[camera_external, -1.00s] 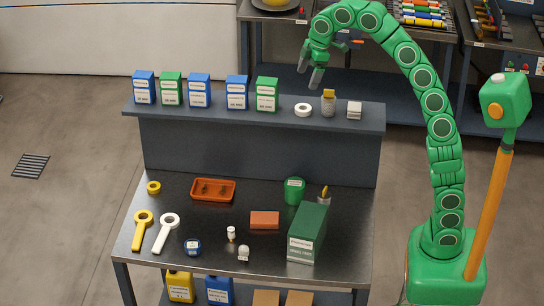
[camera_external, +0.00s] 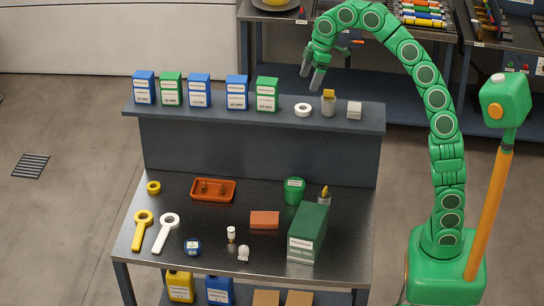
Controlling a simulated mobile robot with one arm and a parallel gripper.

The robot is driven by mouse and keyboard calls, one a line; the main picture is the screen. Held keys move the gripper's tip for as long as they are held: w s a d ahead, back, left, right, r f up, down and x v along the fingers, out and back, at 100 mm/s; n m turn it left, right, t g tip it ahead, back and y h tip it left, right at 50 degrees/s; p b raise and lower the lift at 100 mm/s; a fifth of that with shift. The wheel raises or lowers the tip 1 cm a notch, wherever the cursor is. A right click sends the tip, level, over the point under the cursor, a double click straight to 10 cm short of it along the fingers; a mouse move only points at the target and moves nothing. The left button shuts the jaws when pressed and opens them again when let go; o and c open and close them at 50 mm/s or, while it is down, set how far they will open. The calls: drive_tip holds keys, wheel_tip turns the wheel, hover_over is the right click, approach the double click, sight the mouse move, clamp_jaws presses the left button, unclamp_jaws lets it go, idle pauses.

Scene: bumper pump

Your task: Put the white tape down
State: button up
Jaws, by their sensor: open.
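The white tape (camera_external: 303,110) is a small white ring lying flat on the raised shelf (camera_external: 222,118), between a green-and-white box and a grey cup. My gripper (camera_external: 311,78) is open and empty. It hangs above and just behind the shelf near the tape, with its grey fingers pointing down. It is apart from the tape, with a gap between them.
Several blue and green boxes (camera_external: 199,91) stand left of the tape. The lower bench (camera_external: 205,222) holds a yellow ring (camera_external: 153,187), an orange tray (camera_external: 213,202) and a tall green box (camera_external: 307,233).

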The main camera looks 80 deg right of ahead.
sight(303, 107)
drive_tip(key=shift+f, duration=1.5)
drive_tip(key=shift+s+d+x, duration=0.15)
drive_tip(key=shift+x, duration=1.75)
drive_tip(key=shift+s+d+x, duration=0.1)
drive_tip(key=shift+s+x, duration=0.05)
drive_tip(key=shift+x, duration=1.75)
drive_tip(key=shift+f, duration=0.15)
drive_tip(key=c, duration=1.2)
wheel_tip(303, 107, up, 10)
